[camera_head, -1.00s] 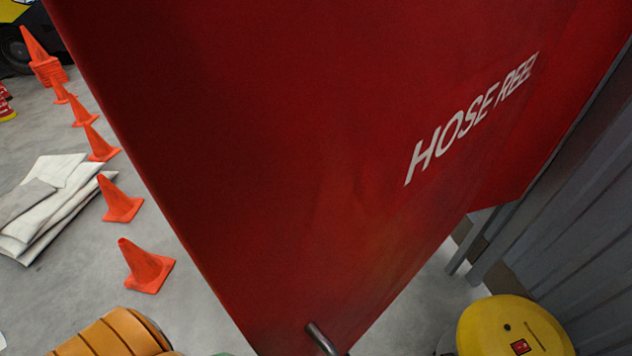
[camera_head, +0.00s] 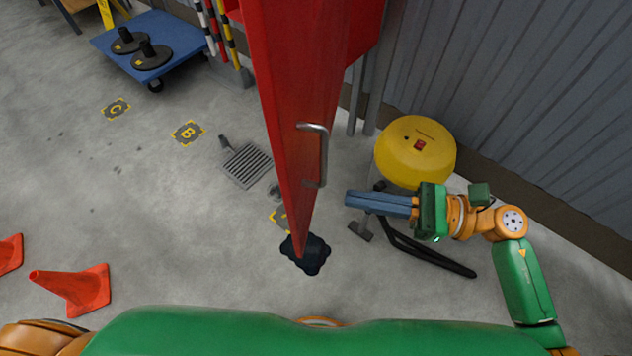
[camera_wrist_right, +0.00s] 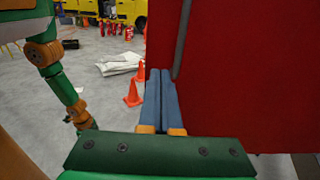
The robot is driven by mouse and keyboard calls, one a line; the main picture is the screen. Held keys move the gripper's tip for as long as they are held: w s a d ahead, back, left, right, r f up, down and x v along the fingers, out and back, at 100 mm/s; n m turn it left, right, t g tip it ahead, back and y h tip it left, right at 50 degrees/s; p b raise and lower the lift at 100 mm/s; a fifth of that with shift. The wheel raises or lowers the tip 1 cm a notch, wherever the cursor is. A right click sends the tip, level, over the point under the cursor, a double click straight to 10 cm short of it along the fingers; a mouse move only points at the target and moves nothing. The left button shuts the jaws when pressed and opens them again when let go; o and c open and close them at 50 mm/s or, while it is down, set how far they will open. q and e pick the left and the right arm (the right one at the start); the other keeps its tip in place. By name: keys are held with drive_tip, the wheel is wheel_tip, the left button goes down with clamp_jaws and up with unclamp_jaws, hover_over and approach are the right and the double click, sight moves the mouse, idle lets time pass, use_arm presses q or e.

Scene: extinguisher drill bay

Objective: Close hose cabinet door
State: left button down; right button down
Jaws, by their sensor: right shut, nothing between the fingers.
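The red hose cabinet door (camera_head: 298,110) stands open and shows nearly edge-on in the head view, with a metal bar handle (camera_head: 320,155) on its right face. In the right wrist view the door (camera_wrist_right: 245,80) fills the right side as a flat red panel, with a grey bar (camera_wrist_right: 182,40), probably the handle, near its edge. My right gripper (camera_head: 350,199) is shut and empty, just right of the door's lower part and below the handle; a gap shows between them in the head view. The shut fingers also show in the wrist view (camera_wrist_right: 160,82). My left gripper is out of view.
A grey corrugated wall (camera_head: 520,90) bounds the right. A blue cart (camera_head: 150,45) is far left. Floor left of the door is mostly clear.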

sight(297, 190)
drive_tip(key=a, duration=0.2)
drive_tip(key=a+p, duration=0.1)
drive_tip(key=a, duration=0.1)
drive_tip(key=a+p, duration=0.1)
drive_tip(key=a, duration=0.1)
drive_tip(key=shift+w+a+r, duration=0.15)
drive_tip(key=shift+w+r, duration=0.15)
drive_tip(key=shift+w, duration=0.05)
drive_tip(key=shift+w+a+f+p, duration=0.1)
drive_tip(key=shift+a+f+p, duration=0.15)
drive_tip(key=shift+a, duration=0.25)
drive_tip(key=shift+a, duration=0.1)
